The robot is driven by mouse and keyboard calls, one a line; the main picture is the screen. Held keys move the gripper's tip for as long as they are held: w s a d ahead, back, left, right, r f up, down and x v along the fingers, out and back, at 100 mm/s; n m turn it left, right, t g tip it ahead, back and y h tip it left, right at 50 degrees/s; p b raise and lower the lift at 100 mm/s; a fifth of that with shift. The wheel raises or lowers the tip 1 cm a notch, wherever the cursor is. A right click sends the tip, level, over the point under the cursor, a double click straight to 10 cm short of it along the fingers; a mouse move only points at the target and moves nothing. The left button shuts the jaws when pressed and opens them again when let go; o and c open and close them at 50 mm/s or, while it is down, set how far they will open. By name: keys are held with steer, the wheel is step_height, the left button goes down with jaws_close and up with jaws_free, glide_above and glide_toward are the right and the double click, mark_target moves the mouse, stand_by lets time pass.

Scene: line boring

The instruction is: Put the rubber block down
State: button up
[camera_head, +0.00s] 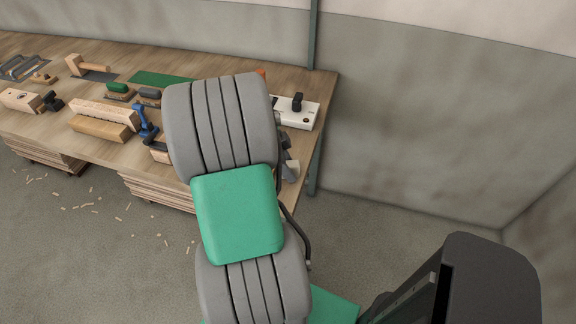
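I cannot make out the rubber block for certain in the head view. My own grey and green arm rises through the middle of the picture and covers part of the workbench (185,75). My gripper cannot be made out; the arm hides what lies behind it. Small dark and grey parts show at the arm's right side by the bench end, and I cannot tell what they belong to. Whether anything is held is hidden.
On the bench are a wooden mallet (88,66), a green-topped block (118,88), a grey-topped block (150,94), a blue clamp (146,122), wooden beams (104,128), a green mat (160,80) and a white device (299,112). Shavings litter the floor (85,210).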

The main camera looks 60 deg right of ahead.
steer(key=shift+o, duration=0.3)
steer(key=shift+r, duration=0.25)
steer(key=v, duration=1.2)
steer(key=w+a+n+t+h, duration=0.1)
steer(key=w+a+n+t, duration=0.2)
steer(key=w+a+n, duration=0.6)
steer(key=w+a+n+t+y, duration=0.2)
steer(key=a+n+t+y, duration=0.1)
steer(key=a+n, duration=1.8)
steer(key=a+t, duration=0.1)
steer(key=a, duration=0.4)
steer(key=shift+f, duration=0.2)
steer(key=shift+w, duration=0.1)
steer(key=shift+c, duration=0.4)
